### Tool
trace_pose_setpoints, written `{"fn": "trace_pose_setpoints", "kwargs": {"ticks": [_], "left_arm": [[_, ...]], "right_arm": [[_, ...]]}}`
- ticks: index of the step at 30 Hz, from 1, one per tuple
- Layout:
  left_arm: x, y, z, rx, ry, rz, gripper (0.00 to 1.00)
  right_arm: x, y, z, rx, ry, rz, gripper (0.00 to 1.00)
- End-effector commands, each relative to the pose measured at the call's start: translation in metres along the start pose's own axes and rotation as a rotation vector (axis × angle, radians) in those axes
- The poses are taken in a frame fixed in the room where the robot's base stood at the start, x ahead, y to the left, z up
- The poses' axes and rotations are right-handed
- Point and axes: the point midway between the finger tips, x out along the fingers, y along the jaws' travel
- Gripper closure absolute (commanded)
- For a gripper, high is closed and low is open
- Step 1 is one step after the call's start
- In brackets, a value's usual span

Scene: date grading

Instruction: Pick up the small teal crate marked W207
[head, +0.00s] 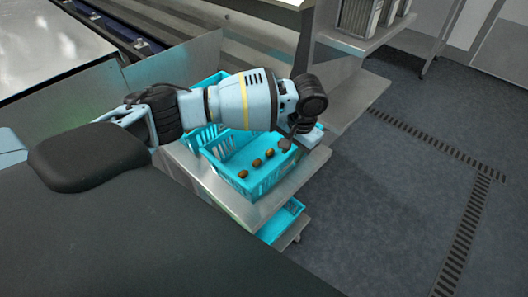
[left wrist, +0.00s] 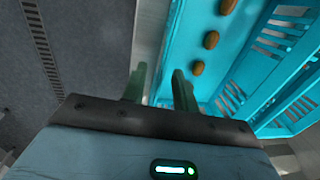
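A small teal crate (head: 262,183) with slatted walls stands on a metal shelf in the head view, with several brown dates inside. No W207 mark is readable on it. My left gripper (head: 289,143) is at the crate's right end, its arm reaching over the crate and hiding part of it. In the left wrist view my left gripper (left wrist: 159,82) has its two fingers apart. The edge of a teal crate (left wrist: 171,42) with dates runs toward the gap between them. I cannot tell whether the fingers touch it. My right gripper is out of view.
More teal crates (head: 204,140) stand just behind and left, close to the first. Another teal crate (head: 283,220) is on a lower level. A metal shelf (head: 352,98) is at the upper right. The dark floor (head: 400,200) at the right is clear, with drain grates.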

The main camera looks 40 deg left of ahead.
Motion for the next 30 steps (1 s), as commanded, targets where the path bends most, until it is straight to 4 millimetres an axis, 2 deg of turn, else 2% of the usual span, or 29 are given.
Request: {"fn": "trace_pose_setpoints", "kwargs": {"ticks": [4,13,23,30], "left_arm": [[0.005,-0.001,0.000,-0.001,0.000,-0.001,0.71],[0.045,-0.003,0.000,0.000,-0.001,0.000,0.71],[0.051,-0.003,-0.001,0.000,0.002,0.000,0.71],[0.051,-0.003,-0.001,0.000,0.002,0.000,1.00]], "right_arm": [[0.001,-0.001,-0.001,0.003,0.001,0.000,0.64],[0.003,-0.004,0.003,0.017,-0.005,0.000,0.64],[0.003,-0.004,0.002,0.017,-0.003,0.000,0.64],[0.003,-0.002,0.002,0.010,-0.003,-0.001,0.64]]}}
